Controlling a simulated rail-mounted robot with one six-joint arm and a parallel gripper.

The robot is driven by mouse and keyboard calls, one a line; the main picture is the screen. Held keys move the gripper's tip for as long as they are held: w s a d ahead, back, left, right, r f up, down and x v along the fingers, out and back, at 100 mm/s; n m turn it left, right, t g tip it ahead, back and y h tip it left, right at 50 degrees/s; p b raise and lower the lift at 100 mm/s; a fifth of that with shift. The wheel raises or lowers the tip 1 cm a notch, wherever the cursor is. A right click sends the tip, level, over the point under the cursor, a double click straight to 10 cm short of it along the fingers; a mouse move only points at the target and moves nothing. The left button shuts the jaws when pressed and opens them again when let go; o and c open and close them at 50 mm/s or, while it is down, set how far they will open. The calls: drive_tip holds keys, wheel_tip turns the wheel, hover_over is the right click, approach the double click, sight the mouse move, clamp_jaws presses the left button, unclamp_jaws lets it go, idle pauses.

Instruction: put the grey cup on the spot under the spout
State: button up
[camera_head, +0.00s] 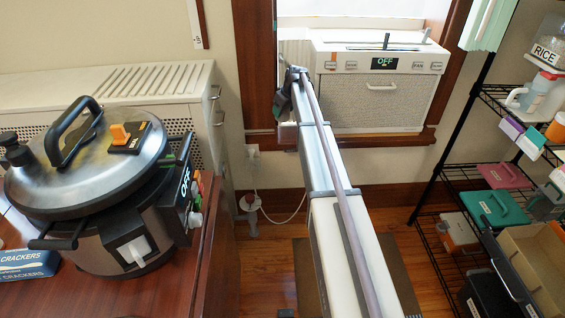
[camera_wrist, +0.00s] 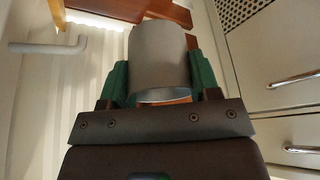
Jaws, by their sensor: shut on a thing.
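The grey cup (camera_wrist: 158,55) is in the wrist view, between the two green fingers of my gripper (camera_wrist: 160,85). The fingers are shut on its sides. One rim of the cup faces the camera, and part of its inside shows there. In the head view my arm reaches away toward the window, and its far end (camera_head: 290,88) is left of the window unit. The cup cannot be made out in that view.
A large pot cooker (camera_head: 95,190) stands on the brown table (camera_head: 190,270) at left. A white window unit (camera_head: 385,85) is ahead. A black wire shelf (camera_head: 440,205) with boxes and jugs stands at right. A cabinet with handles (camera_wrist: 265,60) is close at the wrist view's right.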

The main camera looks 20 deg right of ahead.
wheel_tip(320, 180, down, 12)
drive_tip(key=b, duration=1)
drive_tip(key=shift+r, duration=0.5)
drive_tip(key=shift+f, duration=0.25)
drive_tip(key=o, duration=1)
drive_tip(key=shift+r, duration=0.1)
drive_tip(key=shift+r, duration=0.3)
drive_tip(key=p+v, duration=1.1)
drive_tip(key=shift+s+r, duration=0.25)
drive_tip(key=shift+r, duration=0.05)
